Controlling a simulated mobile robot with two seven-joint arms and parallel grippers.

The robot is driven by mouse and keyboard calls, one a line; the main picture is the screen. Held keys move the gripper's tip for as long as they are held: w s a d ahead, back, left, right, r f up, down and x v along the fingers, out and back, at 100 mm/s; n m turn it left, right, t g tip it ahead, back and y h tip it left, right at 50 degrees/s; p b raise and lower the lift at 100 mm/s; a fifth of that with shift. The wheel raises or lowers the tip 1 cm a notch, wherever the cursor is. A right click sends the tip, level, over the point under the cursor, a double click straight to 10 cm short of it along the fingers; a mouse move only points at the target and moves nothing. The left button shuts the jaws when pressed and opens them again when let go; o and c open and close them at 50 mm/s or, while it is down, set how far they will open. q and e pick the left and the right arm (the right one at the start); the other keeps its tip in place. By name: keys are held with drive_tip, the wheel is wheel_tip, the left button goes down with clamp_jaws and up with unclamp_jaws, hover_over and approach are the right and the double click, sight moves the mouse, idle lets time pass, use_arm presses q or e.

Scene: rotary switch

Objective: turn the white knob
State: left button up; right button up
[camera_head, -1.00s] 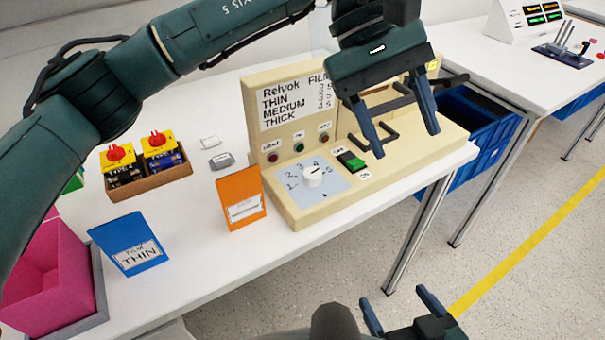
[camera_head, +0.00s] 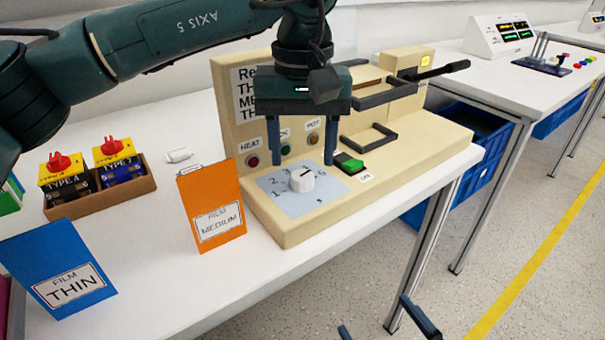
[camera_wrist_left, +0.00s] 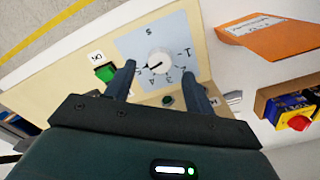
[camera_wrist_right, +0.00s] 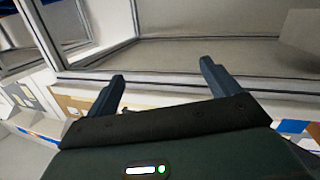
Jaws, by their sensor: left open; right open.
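The white knob (camera_head: 302,179) sits on a pale blue numbered dial plate (camera_head: 325,196) on the cream machine. My left gripper (camera_head: 302,163) is open and points down, its fingers above and just behind the knob in the head view. In the left wrist view the knob (camera_wrist_left: 159,62) lies ahead of the gap between the open fingertips (camera_wrist_left: 163,75), with nothing between them. I cannot tell the exact height gap. My right gripper (camera_head: 376,318) is partly in view at the bottom edge, open and empty; its fingers (camera_wrist_right: 163,75) show in the right wrist view.
A green switch (camera_head: 348,162) is right of the dial. An orange film card (camera_head: 212,205) stands left of the machine, a blue card (camera_head: 58,268) farther left. A box (camera_head: 125,190) with red-topped items is behind. A black-handled lever (camera_head: 440,71) juts out right.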

sight(303, 175)
use_arm(q)
drive_tip(key=shift+f+b, duration=0.3)
drive_tip(key=shift+f, duration=1.4)
use_arm(e)
drive_tip(key=shift+a+t, duration=0.15)
drive_tip(key=shift+t, duration=0.25)
use_arm(q)
drive_tip(key=c, duration=1)
use_arm(e)
drive_tip(key=shift+r, duration=0.1)
